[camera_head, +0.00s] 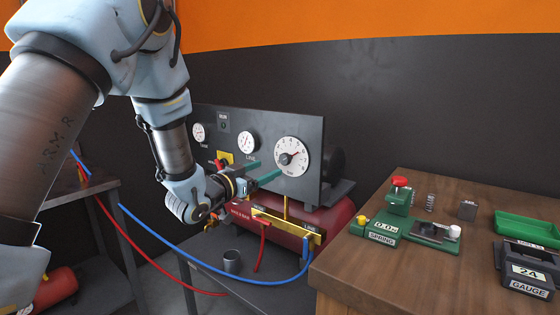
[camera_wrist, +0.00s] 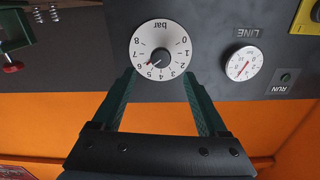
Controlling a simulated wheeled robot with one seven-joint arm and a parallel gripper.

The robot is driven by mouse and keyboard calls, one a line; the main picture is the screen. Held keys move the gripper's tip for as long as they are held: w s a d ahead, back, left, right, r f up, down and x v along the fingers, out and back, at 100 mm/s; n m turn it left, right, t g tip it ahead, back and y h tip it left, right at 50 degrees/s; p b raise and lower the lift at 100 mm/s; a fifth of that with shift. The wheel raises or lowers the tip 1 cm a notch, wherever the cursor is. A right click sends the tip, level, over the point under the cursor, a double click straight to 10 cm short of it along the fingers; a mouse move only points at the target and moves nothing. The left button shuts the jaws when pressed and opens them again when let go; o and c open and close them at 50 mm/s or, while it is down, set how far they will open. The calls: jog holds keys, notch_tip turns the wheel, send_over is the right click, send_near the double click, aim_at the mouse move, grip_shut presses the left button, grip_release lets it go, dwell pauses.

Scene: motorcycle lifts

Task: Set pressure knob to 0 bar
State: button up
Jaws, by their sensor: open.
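The pressure knob (camera_wrist: 160,58) is dark and round, in the middle of a white dial marked in bar. The wrist view shows the dial upside down; its red pointer lies near the 6, and the 0 is at upper right. In the head view the dial (camera_head: 291,150) is on the right part of the dark panel. My gripper (camera_head: 266,170) is in front of the panel, left of and slightly below the dial. In the wrist view my gripper (camera_wrist: 158,73) is open and empty, its green fingers spread toward either side of the dial. The knob appears beyond the fingertips, not gripped.
The LINE gauge (camera_head: 247,142) and RUN button (camera_wrist: 285,77) share the panel (camera_head: 260,120). A red tank (camera_head: 330,218), hoses and a metal cup (camera_head: 232,261) are below. A wooden bench (camera_head: 370,265) with a spring tester (camera_head: 398,195) stands right.

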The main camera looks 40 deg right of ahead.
aim_at(283, 161)
jog(key=d, duration=0.2)
jog(key=w+d+p, duration=0.1)
jog(key=d, duration=0.2)
jog(key=d+p, duration=0.1)
jog(key=d, duration=0.1)
jog(key=shift+w+d, duration=0.2)
jog(key=shift+w, duration=0.1)
grip_shut()
